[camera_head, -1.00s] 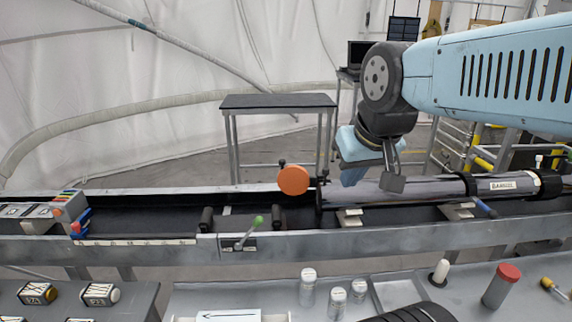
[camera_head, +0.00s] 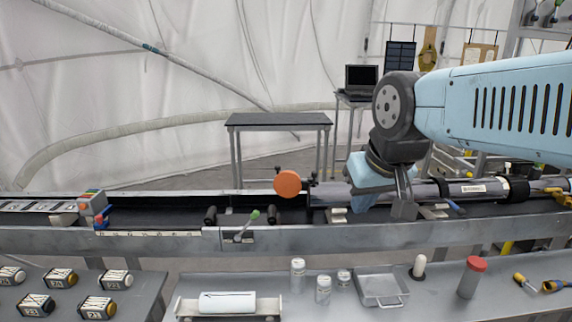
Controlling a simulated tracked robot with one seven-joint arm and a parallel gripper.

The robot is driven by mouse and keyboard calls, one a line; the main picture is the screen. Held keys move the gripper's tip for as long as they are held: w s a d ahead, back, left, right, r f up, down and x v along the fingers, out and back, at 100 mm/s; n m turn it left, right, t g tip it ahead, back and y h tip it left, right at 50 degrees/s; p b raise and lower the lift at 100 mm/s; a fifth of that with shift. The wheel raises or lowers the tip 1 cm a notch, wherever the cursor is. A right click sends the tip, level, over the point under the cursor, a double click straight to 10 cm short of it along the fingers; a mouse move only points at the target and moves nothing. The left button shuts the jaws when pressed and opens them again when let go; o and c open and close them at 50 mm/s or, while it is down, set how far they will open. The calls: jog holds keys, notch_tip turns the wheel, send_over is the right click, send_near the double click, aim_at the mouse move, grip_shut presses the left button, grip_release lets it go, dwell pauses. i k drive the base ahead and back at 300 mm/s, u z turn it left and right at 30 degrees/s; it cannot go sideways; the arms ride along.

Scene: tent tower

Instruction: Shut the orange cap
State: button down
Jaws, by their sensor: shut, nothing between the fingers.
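The orange cap (camera_head: 287,184) is a round disc at the left end of the long grey tube (camera_head: 335,193). Its flat face is turned toward me, and it stands out to the side of the tube's end, so it looks open. A small dark hinge piece shows beside it. My gripper (camera_head: 403,208) is shut and empty. It points down in front of the tube, well to the right of the cap and apart from it. My gripper and wrist hide part of the tube.
The tube lies in a long metal trough (camera_head: 150,240) with a green-tipped lever (camera_head: 247,225). In front, a bench holds white jars (camera_head: 323,288), a metal tray (camera_head: 382,287) and a red-capped cylinder (camera_head: 472,278). A dark-topped table (camera_head: 278,121) stands behind. Space left of the cap is clear.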

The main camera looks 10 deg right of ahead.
aim_at(287, 184)
jog(key=u, duration=1.15)
jog(key=i, duration=0.1)
jog(key=z, duration=3.25)
jog(key=k, duration=0.8)
jog(key=u, duration=1.65)
jog(key=i, duration=1)
jog(key=u, duration=0.15)
